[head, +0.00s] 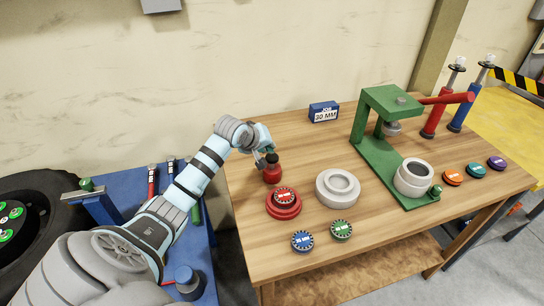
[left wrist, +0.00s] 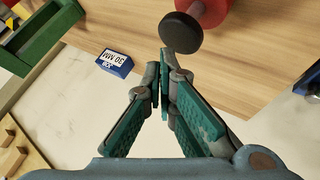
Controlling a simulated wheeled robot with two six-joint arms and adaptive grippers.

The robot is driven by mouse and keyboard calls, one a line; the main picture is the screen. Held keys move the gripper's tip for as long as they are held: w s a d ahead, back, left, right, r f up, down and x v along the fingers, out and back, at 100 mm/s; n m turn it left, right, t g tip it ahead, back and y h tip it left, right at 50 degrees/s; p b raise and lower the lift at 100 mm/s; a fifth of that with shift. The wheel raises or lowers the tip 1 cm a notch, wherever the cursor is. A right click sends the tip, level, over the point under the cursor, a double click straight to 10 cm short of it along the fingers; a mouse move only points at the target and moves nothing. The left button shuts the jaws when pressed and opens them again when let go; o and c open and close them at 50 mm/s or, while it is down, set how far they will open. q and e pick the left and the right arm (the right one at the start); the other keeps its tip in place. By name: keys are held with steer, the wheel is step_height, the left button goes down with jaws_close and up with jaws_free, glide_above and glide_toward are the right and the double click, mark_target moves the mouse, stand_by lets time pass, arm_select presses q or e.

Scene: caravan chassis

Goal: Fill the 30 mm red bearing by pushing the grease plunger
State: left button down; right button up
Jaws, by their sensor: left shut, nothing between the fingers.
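A red grease plunger with a black knob (head: 272,171) stands at the back left of the wooden table. My left gripper (head: 264,156) is at its upper left, close to the knob. In the left wrist view the black knob (left wrist: 180,32) lies just beyond my shut, empty fingertips (left wrist: 161,72); I cannot tell whether they touch it. A red bearing (head: 285,195) sits on a round red dish (head: 283,212) in front of the plunger. A blue job box (head: 323,112) reading 30 MM stands at the back. My right gripper is not in view.
A grey round fixture (head: 338,187) stands right of the red dish. Blue (head: 302,241) and green (head: 342,230) bearings lie in front. A green press (head: 379,160) with a red lever and grey cup (head: 413,177) stands to the right. Orange, teal and purple bearings lie beyond it.

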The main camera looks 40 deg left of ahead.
mark_target(269, 156)
arm_select(q)
steer(key=shift+f, duration=0.3)
steer(key=shift+f, duration=1.35)
stand_by(1.0)
steer(key=shift+r, duration=0.1)
steer(key=shift+r+p, duration=1.7)
steer(key=shift+p, duration=0.55)
steer(key=shift+r, duration=2.45)
